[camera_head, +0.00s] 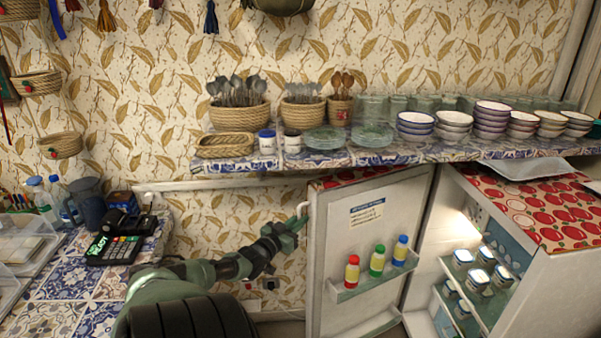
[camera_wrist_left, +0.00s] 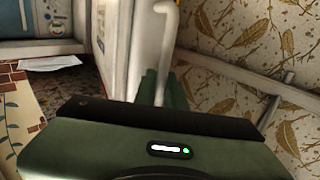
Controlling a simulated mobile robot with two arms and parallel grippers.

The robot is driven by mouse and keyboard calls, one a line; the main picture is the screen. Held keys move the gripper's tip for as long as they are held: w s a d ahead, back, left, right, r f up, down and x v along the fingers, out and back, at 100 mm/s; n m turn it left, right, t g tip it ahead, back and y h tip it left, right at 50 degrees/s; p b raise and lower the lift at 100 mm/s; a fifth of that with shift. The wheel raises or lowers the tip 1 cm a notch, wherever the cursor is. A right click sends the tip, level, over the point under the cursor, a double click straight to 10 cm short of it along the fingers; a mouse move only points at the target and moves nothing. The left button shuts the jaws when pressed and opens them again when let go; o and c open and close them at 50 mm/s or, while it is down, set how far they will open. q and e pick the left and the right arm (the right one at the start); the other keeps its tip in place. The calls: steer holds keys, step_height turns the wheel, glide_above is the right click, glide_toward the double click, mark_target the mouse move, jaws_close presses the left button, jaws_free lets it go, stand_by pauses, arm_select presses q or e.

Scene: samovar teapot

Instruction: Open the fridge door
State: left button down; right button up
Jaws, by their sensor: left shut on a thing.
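The white fridge (camera_head: 545,290) stands at the right with its lit shelves showing. Its door (camera_head: 362,240) stands wide open, swung out to the left, with its inner side facing the head camera. My left gripper (camera_head: 297,222) is at the free left edge of the door and shut on the door handle (camera_head: 302,207). In the left wrist view the pale handle (camera_wrist_left: 160,45) runs down between the green fingers (camera_wrist_left: 162,88). The lower part of the handle is hidden by the gripper. My right gripper is not in view.
Three bottles (camera_head: 377,260) stand in the door rack, and several jars (camera_head: 478,278) on the fridge shelves. A tiled counter (camera_head: 85,312) with a card terminal (camera_head: 113,250) is at the left. A wall shelf (camera_head: 320,160) with bowls and baskets runs above the door.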

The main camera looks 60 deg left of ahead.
arm_select(q)
steer(key=c, duration=1.8)
jaws_free()
steer(key=shift+o, duration=0.2)
steer(key=p+v, duration=0.2)
steer(key=v, duration=0.5)
steer(key=shift+s+d, duration=0.2)
steer(key=shift+s, duration=0.1)
